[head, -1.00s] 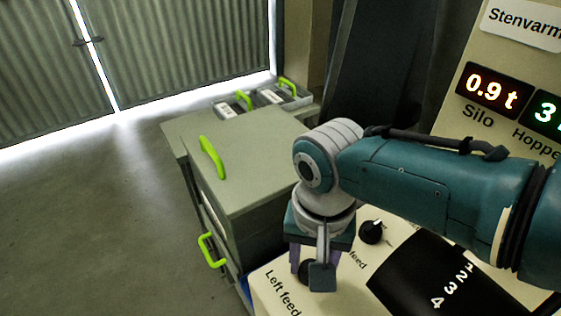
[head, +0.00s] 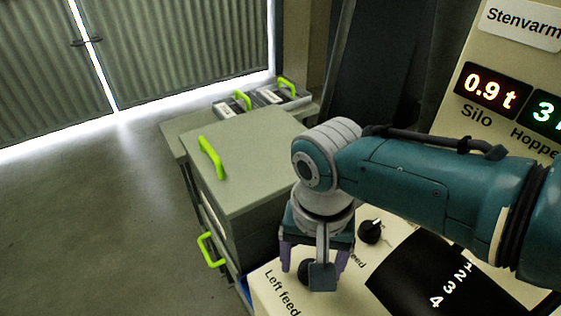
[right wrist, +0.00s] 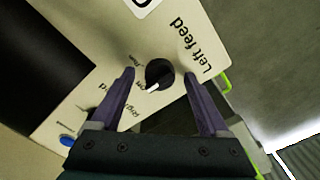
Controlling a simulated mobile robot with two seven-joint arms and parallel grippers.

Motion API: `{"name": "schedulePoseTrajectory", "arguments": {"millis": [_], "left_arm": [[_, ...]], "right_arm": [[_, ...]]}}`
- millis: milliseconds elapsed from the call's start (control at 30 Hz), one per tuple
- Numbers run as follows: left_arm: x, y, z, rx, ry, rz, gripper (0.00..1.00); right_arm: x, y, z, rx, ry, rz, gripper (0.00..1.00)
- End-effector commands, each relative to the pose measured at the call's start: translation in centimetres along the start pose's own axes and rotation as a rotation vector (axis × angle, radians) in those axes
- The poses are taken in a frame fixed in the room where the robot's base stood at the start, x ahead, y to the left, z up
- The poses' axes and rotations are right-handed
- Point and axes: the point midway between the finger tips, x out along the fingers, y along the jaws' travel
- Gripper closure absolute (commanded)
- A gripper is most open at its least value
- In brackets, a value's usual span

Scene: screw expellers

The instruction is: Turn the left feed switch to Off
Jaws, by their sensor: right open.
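The left feed switch (right wrist: 158,73) is a round black knob with a white pointer mark, beside the "Left feed" label on a cream panel. In the right wrist view its mark points down and left, towards small print too blurred to read surely. In the head view the knob (head: 304,271) is partly hidden by my right gripper. My right gripper (right wrist: 159,75) is open, with one purple finger on each side of the knob. Gaps show between knob and fingers in the wrist view. In the head view the gripper (head: 313,267) points down at the panel. My left gripper is not in view.
A second black knob (head: 372,231) stands close behind the gripper. A black strip (head: 415,275) with numbers lies to its right, and the display panel (head: 470,125) rises behind. A grey drawer cabinet (head: 255,180) with green handles stands at the left.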

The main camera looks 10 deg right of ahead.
Motion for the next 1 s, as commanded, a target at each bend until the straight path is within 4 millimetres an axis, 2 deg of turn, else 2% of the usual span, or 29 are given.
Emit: {"name": "schedulePoseTrajectory", "arguments": {"millis": [167,300,500,667,1000], "left_arm": [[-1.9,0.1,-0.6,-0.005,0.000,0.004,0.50],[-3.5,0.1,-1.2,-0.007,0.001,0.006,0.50],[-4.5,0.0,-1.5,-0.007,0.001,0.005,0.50],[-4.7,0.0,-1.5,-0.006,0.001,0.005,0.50],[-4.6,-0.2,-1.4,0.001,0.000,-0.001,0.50]], "right_arm": [[-2.8,0.0,0.0,0.000,0.001,-0.002,0.21],[-5.8,0.0,0.0,0.000,0.002,-0.003,0.21],[-8.8,0.0,0.0,0.000,0.002,-0.002,0.21],[-9.8,0.0,0.0,0.000,0.000,0.000,0.21],[-9.8,0.0,0.0,0.000,0.000,0.000,0.21]]}}
